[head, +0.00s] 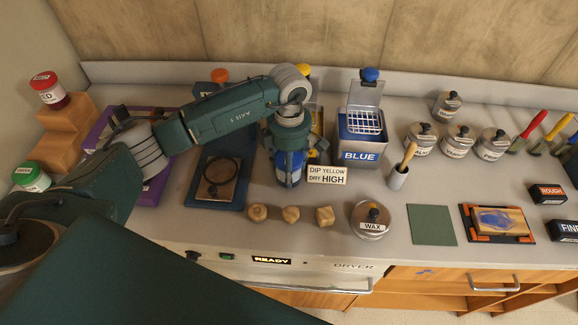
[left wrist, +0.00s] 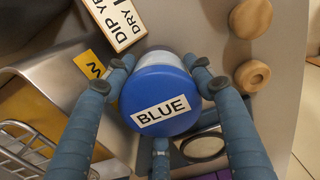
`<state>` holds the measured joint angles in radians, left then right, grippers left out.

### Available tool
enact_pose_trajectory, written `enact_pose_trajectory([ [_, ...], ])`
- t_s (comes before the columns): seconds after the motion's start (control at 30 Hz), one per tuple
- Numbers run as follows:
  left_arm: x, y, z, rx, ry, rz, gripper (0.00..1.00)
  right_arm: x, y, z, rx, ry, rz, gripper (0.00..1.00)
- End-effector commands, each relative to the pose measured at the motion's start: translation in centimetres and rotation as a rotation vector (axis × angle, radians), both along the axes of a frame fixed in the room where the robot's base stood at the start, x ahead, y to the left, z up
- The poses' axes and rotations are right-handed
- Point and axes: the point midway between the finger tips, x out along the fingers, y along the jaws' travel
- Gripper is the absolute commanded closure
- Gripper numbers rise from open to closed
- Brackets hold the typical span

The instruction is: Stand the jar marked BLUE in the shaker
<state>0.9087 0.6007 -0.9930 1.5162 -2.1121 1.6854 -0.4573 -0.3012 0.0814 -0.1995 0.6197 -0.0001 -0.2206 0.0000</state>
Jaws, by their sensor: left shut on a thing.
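The jar marked BLUE (left wrist: 160,100) has a round blue lid with a white label and a pale body. My left gripper (head: 289,165) is shut on it, with its fingers around the lid in the left wrist view, lid toward the camera. The jar is over the middle of the counter, left of the DIP YELLOW DRY HIGH sign (head: 327,175). I cannot tell whether its base touches the counter. My right gripper is not in view.
A BLUE bath (head: 361,155) with a wire basket stands to the right. RED (head: 48,89) and green-lidded (head: 31,177) jars are at far left, near wooden steps (head: 68,128).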

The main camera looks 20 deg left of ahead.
Motion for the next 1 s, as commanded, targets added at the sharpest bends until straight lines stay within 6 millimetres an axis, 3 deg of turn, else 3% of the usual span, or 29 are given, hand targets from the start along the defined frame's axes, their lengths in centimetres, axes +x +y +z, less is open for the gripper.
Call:
enact_pose_trajectory([
  [0.07,0.0,0.0,-0.1,0.0,0.0,0.0,0.38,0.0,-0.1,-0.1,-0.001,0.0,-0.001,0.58],
  [0.47,0.1,0.0,0.5,-0.001,-0.003,0.0,0.38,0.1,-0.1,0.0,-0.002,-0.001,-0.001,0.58],
  [1.0,0.1,0.0,10.6,0.0,-0.003,0.0,0.38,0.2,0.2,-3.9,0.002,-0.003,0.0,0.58],
])
